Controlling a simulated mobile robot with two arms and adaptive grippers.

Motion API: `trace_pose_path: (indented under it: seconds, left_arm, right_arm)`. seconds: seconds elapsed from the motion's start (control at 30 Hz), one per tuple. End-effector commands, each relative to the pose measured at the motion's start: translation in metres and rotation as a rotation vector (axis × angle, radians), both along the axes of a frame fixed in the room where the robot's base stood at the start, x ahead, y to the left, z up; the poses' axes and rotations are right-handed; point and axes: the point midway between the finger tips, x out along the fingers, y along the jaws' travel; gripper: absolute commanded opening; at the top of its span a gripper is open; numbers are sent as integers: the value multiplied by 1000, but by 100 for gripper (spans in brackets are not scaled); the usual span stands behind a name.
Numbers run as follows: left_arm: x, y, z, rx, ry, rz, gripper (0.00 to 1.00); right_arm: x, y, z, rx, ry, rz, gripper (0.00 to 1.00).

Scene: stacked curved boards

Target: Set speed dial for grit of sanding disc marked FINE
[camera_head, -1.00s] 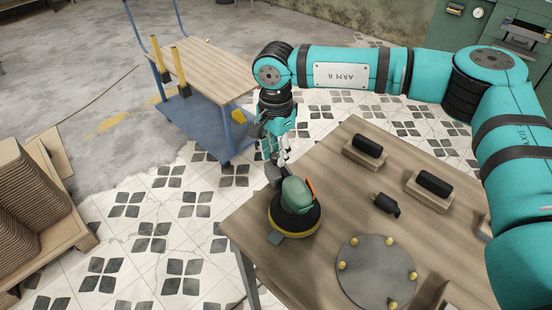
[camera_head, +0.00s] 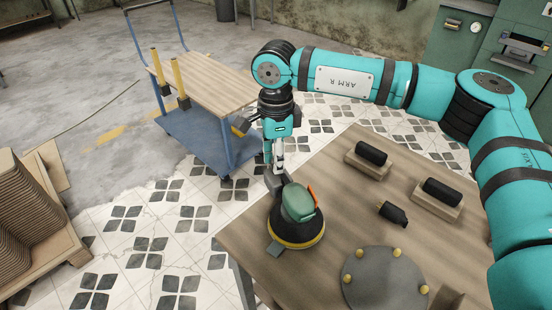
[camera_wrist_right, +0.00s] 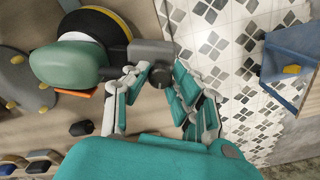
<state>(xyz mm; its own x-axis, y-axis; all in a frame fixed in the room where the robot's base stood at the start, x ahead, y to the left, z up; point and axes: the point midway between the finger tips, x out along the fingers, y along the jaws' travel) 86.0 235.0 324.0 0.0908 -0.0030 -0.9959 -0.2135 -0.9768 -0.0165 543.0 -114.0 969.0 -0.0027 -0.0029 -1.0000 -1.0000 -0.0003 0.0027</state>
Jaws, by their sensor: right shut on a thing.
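A sander (camera_head: 297,210) with a green body, an orange lever and a round black and yellow base rests at the table's left corner. It also shows in the right wrist view (camera_wrist_right: 75,62). My right gripper (camera_head: 275,172) is at the sander's far left side. In the wrist view, my right gripper (camera_wrist_right: 158,80) is shut around the end of the dark grey part (camera_wrist_right: 150,52) that sticks out of the sander. A small round dark knob shows between its fingers; I cannot tell if it is the dial. No FINE mark or dial scale is readable. My left gripper is out of view.
The wooden table (camera_head: 330,170) bears a grey round plate (camera_head: 385,280) with brass knobs, a small black tool (camera_head: 392,213) and black cylinders on wooden blocks (camera_head: 371,153). A blue cart (camera_head: 205,135) stands behind. Stacked curved boards (camera_head: 25,225) are at left.

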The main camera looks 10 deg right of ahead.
Motion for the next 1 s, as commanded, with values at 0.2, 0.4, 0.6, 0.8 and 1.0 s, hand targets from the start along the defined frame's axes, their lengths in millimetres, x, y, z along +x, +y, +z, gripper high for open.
trace_pose_path:
  seconds: [0.2,0.4,0.6,0.8,1.0]
  left_arm:
    - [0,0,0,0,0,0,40]
    - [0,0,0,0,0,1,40]
    - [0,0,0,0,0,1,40]
    - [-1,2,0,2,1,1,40]
    - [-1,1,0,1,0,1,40]
  right_arm:
    - [0,1,1,3,-1,-1,0]
    - [0,1,1,3,-1,0,37]
    - [0,1,0,2,1,0,47]
    - [0,1,2,2,0,1,47]
    - [0,1,24,3,-2,1,47]
